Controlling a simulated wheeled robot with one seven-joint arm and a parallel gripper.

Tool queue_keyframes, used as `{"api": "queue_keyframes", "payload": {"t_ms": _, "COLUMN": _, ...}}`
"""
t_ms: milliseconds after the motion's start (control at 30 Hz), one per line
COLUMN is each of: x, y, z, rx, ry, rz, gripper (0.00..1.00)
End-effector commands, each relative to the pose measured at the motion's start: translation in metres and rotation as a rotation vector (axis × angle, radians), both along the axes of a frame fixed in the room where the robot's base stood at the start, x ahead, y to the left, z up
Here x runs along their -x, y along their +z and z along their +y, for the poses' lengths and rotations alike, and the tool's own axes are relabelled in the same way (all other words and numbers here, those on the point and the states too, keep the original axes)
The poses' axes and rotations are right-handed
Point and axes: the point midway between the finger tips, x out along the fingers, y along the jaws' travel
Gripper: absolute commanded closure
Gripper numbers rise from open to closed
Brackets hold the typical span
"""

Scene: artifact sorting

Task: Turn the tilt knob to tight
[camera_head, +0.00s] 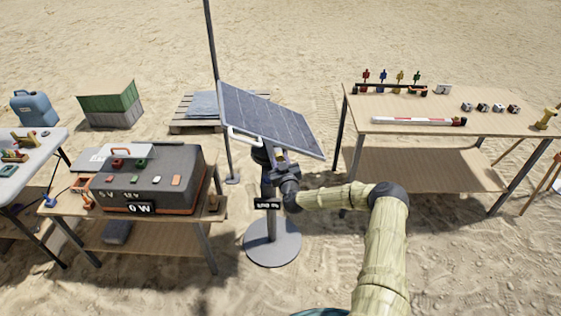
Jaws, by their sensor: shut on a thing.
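A tilted solar panel (268,122) stands on a dark post with a round grey base (272,244), in the middle of the head view. A white handle (243,136) is on its lower left edge. My gripper (279,164) is at the mount just under the panel, shut on what appears to be the tilt knob. The gripper hides the knob, so its setting cannot be read. A small black label (267,205) with white lettering, too small to read, is on the post below the gripper.
A wooden table (450,122) at right holds a red-and-white rod (418,121) and several small items. A thin pole (213,60) rises behind the panel. Sand in front is clear.

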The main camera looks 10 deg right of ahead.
Motion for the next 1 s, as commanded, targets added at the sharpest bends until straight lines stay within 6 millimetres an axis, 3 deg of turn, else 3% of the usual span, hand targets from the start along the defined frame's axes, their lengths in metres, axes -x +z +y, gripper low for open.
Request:
{"api": "queue_keyframes", "payload": {"t_ms": 467, "x": -0.0002, "y": -0.0041, "z": 0.0002, "rx": -0.185, "ry": 0.001, "rz": -0.005, "gripper": 0.93}}
{"api": "queue_keyframes", "payload": {"t_ms": 1000, "x": 0.0002, "y": -0.0056, "z": -0.0012, "rx": -0.673, "ry": 0.000, "rz": -0.013, "gripper": 0.93}}
